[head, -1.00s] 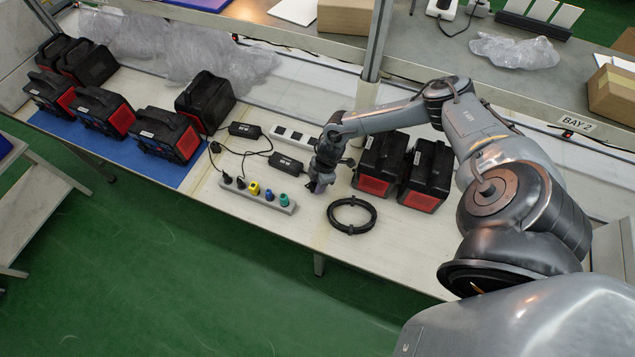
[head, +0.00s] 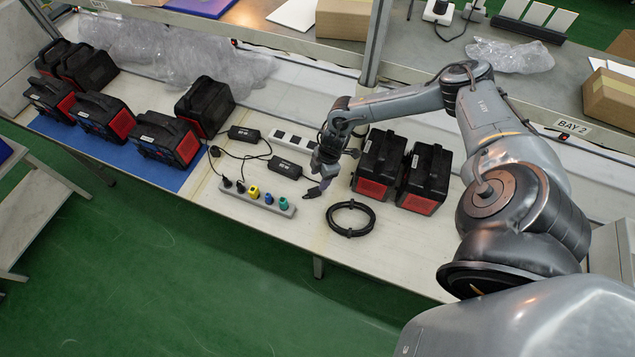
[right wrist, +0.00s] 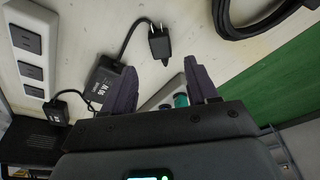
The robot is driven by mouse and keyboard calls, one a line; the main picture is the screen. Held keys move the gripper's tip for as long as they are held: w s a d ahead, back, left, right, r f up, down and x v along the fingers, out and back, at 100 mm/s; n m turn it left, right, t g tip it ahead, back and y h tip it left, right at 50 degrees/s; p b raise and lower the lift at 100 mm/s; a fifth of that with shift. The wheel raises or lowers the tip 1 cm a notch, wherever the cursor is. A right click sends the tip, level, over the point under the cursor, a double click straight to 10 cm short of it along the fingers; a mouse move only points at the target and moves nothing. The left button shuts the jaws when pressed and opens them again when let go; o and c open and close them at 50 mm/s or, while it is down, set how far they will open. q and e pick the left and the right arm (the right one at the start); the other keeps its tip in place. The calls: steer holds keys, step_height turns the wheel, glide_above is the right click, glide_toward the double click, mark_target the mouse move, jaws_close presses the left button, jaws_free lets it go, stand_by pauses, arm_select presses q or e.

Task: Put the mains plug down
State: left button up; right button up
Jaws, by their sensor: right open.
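The mains plug (head: 313,193) is black with prongs. It lies on the pale bench at the end of a cord from the black power adapter (head: 286,168). In the right wrist view the plug (right wrist: 158,42) lies just beyond the fingertips, apart from both fingers, and its cord runs to the adapter (right wrist: 104,84). My right gripper (head: 324,179) is open and empty, a little above the bench beside the plug. In the right wrist view its two dark fingers (right wrist: 160,68) stand wide apart. My left gripper is not in view.
A grey strip with coloured plugs (head: 257,199) lies left of the gripper. A white socket strip (head: 293,140) is behind. A coiled black cable (head: 351,219) lies in front right, and two black-red power stations (head: 379,166) stand right. More stations stand on the blue mat (head: 187,178).

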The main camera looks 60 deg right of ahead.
steer(key=w+a+v, duration=0.1)
steer(key=v, duration=0.4)
steer(key=w+a+r+n+t+y, duration=0.15)
steer(key=a+t, duration=0.35)
steer(key=a, duration=2.4)
step_height(320, 180, up, 4)
steer(key=a+m, duration=0.3)
steer(key=s+d+r+m+g+h, duration=0.2)
steer(key=s+d+m, duration=0.4)
steer(key=s, duration=0.5)
steer(key=shift+s+d+r+g+h, duration=0.2)
steer(key=shift+s+d+g+h, duration=0.1)
steer(key=shift+d+g+h, duration=0.35)
steer(key=shift+r+m, duration=0.1)
steer(key=shift+m, duration=0.15)
